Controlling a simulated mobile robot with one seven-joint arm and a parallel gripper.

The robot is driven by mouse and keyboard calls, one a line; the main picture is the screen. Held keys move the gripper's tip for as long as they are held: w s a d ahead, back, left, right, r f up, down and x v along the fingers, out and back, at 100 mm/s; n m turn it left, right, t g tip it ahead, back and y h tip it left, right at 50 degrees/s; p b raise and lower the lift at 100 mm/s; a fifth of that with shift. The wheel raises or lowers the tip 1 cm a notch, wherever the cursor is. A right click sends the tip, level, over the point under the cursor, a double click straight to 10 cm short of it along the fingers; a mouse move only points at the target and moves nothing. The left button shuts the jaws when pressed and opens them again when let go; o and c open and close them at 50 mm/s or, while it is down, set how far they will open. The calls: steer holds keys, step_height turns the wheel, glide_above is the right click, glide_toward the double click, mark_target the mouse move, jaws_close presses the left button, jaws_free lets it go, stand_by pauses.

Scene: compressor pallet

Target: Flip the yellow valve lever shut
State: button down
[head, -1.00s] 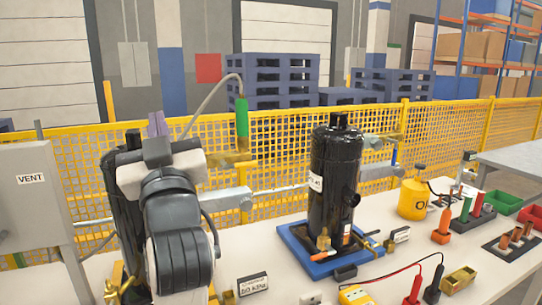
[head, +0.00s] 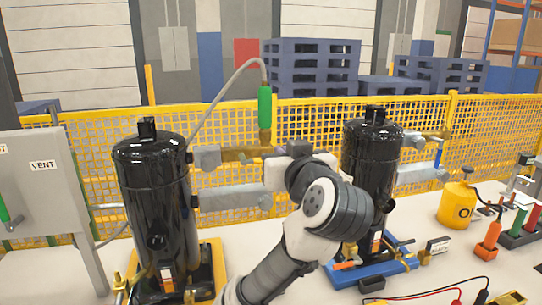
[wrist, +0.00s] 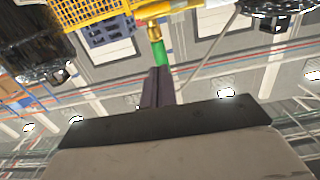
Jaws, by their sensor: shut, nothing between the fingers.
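The hose end with a green sleeve (head: 264,105) stands upright above a brass fitting (head: 264,136). Below it, a horizontal brass valve pipe (head: 235,154) runs from the left black compressor (head: 155,190) toward my wrist. I cannot clearly separate the yellow lever from this brass and the yellow fence. My arm hides the pipe's right end. In the wrist view my gripper (wrist: 157,72) is shut and empty, its dark fingers pointing toward the green sleeve (wrist: 160,50) and brass fitting (wrist: 154,30). Contact cannot be told.
The right compressor (head: 368,165) stands on a blue base (head: 350,274), close beside my arm. A grey pipe (head: 235,197) lies below the brass pipe. A grey VENT cabinet (head: 45,185) stands left. Yellow fencing (head: 90,165) runs behind. A yellow canister (head: 456,205) stands right.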

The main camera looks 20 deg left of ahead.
steer(key=w+a+f+p, duration=0.3)
steer(key=w+a, duration=0.3)
steer(key=w, duration=0.3)
steer(key=shift+f, duration=0.75)
steer(key=shift+w, duration=0.1)
steer(key=shift+f, duration=0.15)
steer(key=shift+m, duration=0.3)
